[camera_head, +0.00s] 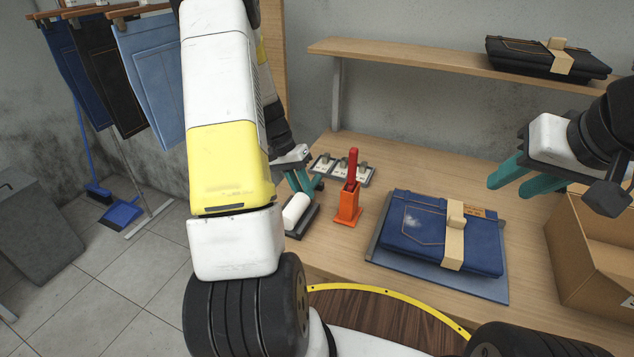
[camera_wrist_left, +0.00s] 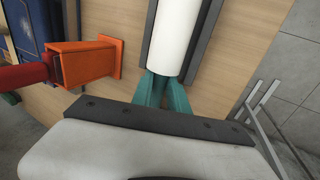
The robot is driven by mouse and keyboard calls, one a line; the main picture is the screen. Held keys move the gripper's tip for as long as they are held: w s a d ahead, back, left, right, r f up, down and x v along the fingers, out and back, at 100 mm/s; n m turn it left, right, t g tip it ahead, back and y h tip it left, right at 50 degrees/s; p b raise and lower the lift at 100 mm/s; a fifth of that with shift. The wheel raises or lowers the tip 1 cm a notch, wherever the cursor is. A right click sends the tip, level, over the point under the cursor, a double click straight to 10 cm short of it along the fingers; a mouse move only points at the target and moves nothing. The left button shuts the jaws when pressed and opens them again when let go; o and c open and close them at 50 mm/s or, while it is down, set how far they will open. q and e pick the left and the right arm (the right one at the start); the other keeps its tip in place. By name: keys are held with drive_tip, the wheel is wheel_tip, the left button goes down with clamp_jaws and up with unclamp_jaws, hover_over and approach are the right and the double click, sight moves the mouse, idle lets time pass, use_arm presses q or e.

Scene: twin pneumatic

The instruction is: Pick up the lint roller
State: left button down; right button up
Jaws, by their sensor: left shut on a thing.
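The lint roller, a white cylinder (camera_head: 296,209), lies in a dark tray (camera_head: 302,222) at the left part of the table. In the left wrist view its white roll (camera_wrist_left: 173,38) runs up from the fingertips between the tray's dark side rails. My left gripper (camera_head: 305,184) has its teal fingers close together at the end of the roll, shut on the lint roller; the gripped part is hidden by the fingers. The fingers also show in the left wrist view (camera_wrist_left: 163,90). My right gripper (camera_head: 522,182) is open and empty above the table's right side.
An orange holder (camera_head: 347,209) with a red-handled tool (camera_head: 351,170) stands just right of the tray. Folded jeans (camera_head: 415,231) with a tan band lie on a blue-grey mat. A small tray of parts (camera_head: 342,169) is behind; a cardboard box (camera_head: 590,250) is at right.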

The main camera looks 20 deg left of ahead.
use_arm(q)
drive_tip(key=shift+r, duration=0.45)
drive_tip(key=r, duration=0.3)
drive_tip(key=shift+s+d, duration=0.15)
drive_tip(key=shift+s, duration=0.05)
drive_tip(key=s+d, duration=0.3)
drive_tip(key=s, duration=0.4)
drive_tip(key=s+d+r, duration=0.1)
drive_tip(key=s+d, duration=0.3)
drive_tip(key=s, duration=0.3)
drive_tip(key=shift+w, duration=0.1)
drive_tip(key=c, duration=2)
unclamp_jaws()
clamp_jaws()
